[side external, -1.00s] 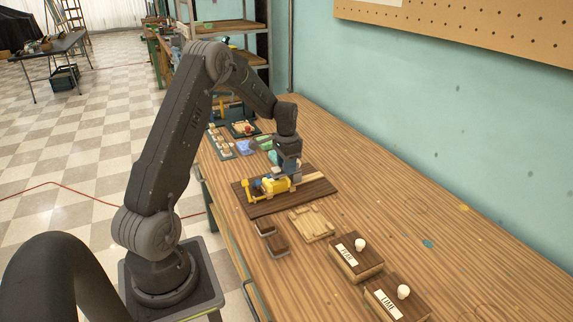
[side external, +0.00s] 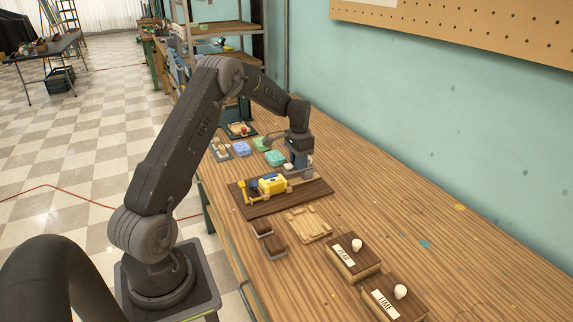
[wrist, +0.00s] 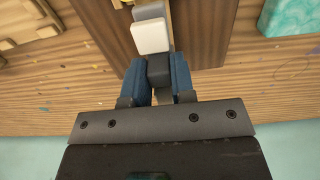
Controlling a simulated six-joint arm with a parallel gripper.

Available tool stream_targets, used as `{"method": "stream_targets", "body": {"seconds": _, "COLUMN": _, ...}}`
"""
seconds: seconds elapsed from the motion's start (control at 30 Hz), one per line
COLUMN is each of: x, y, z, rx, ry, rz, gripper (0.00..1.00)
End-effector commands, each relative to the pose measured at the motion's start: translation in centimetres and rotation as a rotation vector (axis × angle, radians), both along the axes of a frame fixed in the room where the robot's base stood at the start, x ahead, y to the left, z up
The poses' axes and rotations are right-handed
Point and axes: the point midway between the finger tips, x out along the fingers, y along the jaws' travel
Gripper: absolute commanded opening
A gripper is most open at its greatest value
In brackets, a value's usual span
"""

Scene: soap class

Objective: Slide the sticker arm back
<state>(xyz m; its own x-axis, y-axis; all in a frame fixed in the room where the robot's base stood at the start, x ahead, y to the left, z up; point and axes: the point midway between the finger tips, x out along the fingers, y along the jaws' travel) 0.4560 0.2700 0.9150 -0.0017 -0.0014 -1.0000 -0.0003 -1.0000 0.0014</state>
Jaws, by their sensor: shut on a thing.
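The sticker arm is a sliding piece on a light wood rail. In the wrist view its dark grey block (wrist: 158,70) sits between the two blue fingers of my gripper (wrist: 157,80), with a white pad (wrist: 150,37) just beyond. My gripper (side external: 299,166) is shut on that block. It stands at the right part of the dark brown board (side external: 252,208). A yellow block (side external: 272,184) and a yellow post (side external: 243,192) are on the board's left part, apart from my gripper. The fingers partly hide the sticker arm in the side view.
Blue (side external: 241,149) and teal (side external: 275,158) soap bars lie behind the board. A light wood tray (side external: 309,225), small dark blocks (side external: 275,248) and two labelled boxes (side external: 353,257) stand in front. The table toward the wall is clear.

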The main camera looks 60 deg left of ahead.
Motion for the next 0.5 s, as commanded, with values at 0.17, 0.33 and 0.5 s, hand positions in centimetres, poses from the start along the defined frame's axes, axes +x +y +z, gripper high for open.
{"method": "stream_targets", "body": {"seconds": 0.17, "x": 2.6, "y": 0.1, "z": 0.1, "rx": 0.004, "ry": -0.005, "rz": -0.001, "gripper": 0.0}}
{"method": "stream_targets", "body": {"seconds": 0.33, "x": 3.5, "y": 0.1, "z": 0.1, "rx": 0.004, "ry": -0.006, "rz": 0.0, "gripper": 0.0}}
{"method": "stream_targets", "body": {"seconds": 0.5, "x": 3.7, "y": 0.0, "z": 0.2, "rx": 0.005, "ry": -0.01, "rz": 0.001, "gripper": 0.0}}
